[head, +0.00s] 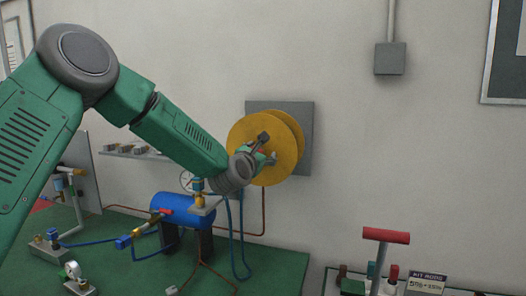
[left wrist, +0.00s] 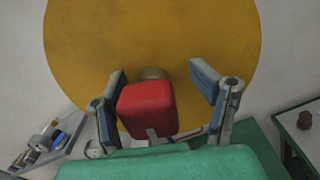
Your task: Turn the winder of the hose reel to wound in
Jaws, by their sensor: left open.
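The hose reel (head: 292,130) is a yellow disc pair on a grey wall plate (head: 305,110). Its yellow face (left wrist: 150,40) fills much of the left wrist view. The winder's red block-shaped handle (left wrist: 147,108) stands out in front of the face, with a brownish round piece behind it. My left gripper (head: 268,148) is at the front of the reel; in the left wrist view its fingers (left wrist: 160,85) are apart, one on each side of the red handle. The left finger is very close to the handle; I cannot tell if it touches. A gap shows on the right. My right gripper is not in view.
Below the reel stands a green bench (head: 120,262) with a blue tank (head: 183,208), hoses and fittings. A small shelf (head: 140,153) is on the wall to the left. A red T-handle (head: 386,236) rises from a table at the lower right.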

